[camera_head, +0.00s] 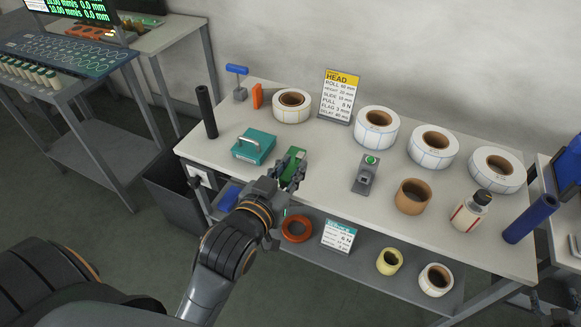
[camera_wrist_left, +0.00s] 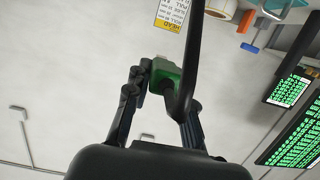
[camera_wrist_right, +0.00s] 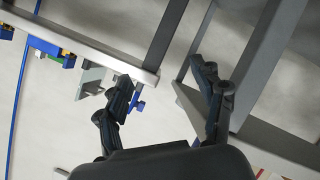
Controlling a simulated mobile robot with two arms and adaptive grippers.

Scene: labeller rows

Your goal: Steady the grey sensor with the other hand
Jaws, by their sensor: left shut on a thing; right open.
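A dark curved strip crosses beside the block there. My right gripper (camera_wrist_right: 162,80) is open and empty in the right wrist view, with the device out of sight; the head view does not show it.
Label rolls (camera_head: 376,130) line the back of the table, with a sign (camera_head: 338,97). A teal box (camera_head: 254,147) stands left of my left gripper. A brown ring (camera_head: 412,197), a bottle (camera_head: 472,211) and a blue roll (camera_head: 530,219) stand to the right.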

